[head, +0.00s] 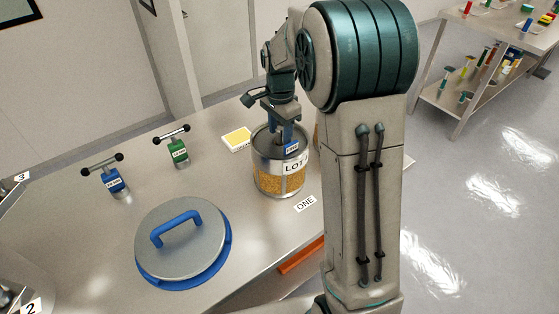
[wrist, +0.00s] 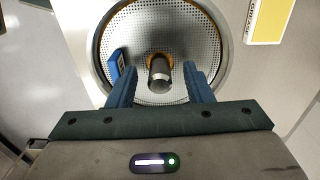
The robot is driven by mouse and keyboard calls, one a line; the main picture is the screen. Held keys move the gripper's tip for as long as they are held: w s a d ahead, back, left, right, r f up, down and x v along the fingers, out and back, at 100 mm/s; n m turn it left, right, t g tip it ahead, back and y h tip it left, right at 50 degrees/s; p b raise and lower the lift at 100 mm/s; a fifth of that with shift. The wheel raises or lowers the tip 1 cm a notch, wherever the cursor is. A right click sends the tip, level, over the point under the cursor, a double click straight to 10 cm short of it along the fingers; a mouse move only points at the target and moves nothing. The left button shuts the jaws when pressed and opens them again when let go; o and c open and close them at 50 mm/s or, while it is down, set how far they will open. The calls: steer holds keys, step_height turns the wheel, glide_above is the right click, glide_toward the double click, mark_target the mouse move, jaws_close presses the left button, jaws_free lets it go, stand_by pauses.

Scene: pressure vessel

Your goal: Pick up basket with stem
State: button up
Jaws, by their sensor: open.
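The basket (head: 278,178) is a round metal container with a "LOT" label and yellow-orange contents in its lower part. It stands on the steel table beside a card marked "ONE". In the wrist view its perforated disc (wrist: 190,45) fills the rim, and a short metal stem (wrist: 160,72) rises from the middle. My gripper (wrist: 160,80) is over the basket with its two blue fingers open, one on each side of the stem, with gaps visible. In the head view my gripper (head: 283,135) reaches down at the basket's top, and the stem is hidden there.
A round lid (head: 180,248) with a blue handle lies on the table at front left. A blue T-handled tool (head: 110,180) and a green one (head: 178,152) stand at left. A yellow-and-white box (head: 237,139) lies beside the basket. A blue tag (wrist: 116,65) sits near the left finger.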

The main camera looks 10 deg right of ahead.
jaws_close()
steer(key=shift+w+r, duration=0.1)
steer(key=shift+r, duration=0.05)
stand_by(1.3)
